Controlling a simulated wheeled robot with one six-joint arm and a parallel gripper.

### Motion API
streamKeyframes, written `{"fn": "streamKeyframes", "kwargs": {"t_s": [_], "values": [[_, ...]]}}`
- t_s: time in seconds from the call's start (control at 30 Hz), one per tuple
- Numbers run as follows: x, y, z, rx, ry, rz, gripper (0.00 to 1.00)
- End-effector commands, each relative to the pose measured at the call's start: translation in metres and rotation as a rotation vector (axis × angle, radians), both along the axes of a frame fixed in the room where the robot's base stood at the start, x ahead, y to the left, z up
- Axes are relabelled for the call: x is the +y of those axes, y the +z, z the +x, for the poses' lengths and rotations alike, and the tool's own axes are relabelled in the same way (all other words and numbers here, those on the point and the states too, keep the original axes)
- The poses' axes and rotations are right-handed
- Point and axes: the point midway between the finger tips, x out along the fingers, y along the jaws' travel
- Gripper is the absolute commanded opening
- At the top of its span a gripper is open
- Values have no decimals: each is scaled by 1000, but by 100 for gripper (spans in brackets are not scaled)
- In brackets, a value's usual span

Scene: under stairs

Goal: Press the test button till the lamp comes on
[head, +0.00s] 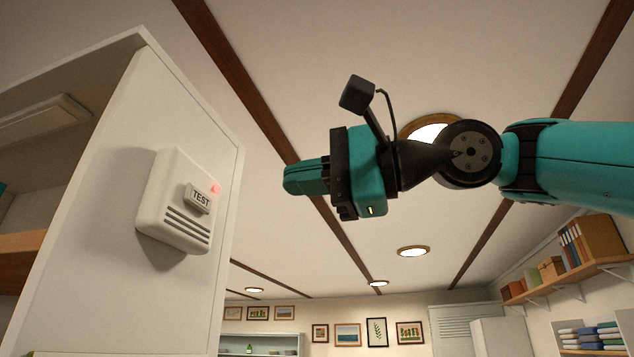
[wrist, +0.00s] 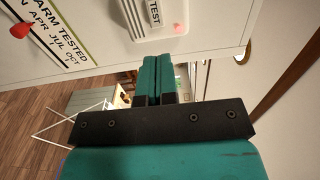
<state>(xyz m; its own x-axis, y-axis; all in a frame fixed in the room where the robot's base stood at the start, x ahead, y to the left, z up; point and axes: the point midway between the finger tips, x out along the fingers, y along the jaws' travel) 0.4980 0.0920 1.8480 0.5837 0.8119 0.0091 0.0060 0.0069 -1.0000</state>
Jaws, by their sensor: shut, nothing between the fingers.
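The alarm box (head: 180,215) is white with rounded corners and slots, fixed to the side of a white panel. Its grey TEST button (head: 198,198) stands out from its face. My gripper (head: 288,180) is shut and empty, to the right of the box, with a clear gap in the picture. In the wrist view, the shut fingertips (wrist: 162,58) point at the box's edge; the TEST button (wrist: 154,12) is partly cut off at the top, and the lamp (wrist: 177,27) is pinkish.
The white panel (head: 110,190) carries the box; an open shelf (head: 22,242) lies left of it. The wrist view shows a printed test chart (wrist: 62,30) and a red knob-like thing (wrist: 20,30). The space between gripper and panel is clear.

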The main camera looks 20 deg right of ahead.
Motion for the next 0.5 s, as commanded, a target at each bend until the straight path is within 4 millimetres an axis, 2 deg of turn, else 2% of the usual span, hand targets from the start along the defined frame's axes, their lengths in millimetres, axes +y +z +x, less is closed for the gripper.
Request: {"fn": "streamKeyframes", "kwargs": {"t_s": [0.2, 0.5], "values": [[-12, 0, -8, -2, -2, -1, 0], [-13, 0, -11, 1, 1, -1, 0]]}}
